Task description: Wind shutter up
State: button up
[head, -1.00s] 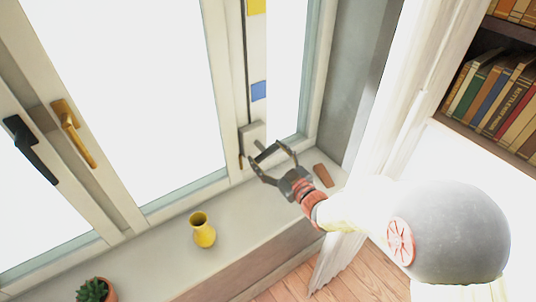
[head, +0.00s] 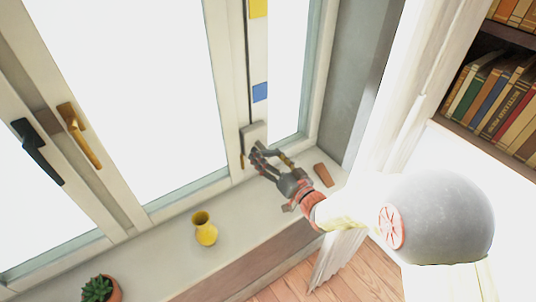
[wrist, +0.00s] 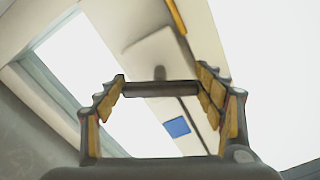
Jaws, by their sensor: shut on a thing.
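A pale winder box (head: 252,133) sits low on the window frame's right post, below a strip with a blue patch (head: 260,92) and a yellow patch (head: 258,8). My gripper (head: 264,156) is just below the box, shut on its dark crank handle. In the wrist view the crank handle (wrist: 160,88) is a dark bar spanning between my two yellow-padded fingers, with the winder box behind it. In the head view my fingers mostly hide the handle. The blue patch also shows in the wrist view (wrist: 177,126). The shutter itself cannot be made out.
A yellow vase (head: 204,229) and a potted plant (head: 98,290) stand on the sill (head: 165,250). A reddish-brown block (head: 323,174) lies right of my gripper. Brass (head: 80,135) and black (head: 37,152) window handles are at left; a bookshelf (head: 500,100) is at right.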

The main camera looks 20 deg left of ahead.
jog(key=shift+f, duration=0.15)
dwell(0.4)
jog(key=o, duration=0.8)
jog(key=shift+c, duration=0.2)
jog(key=o, duration=0.4)
jog(key=v, duration=1.2)
jog(key=shift+c, duration=0.2)
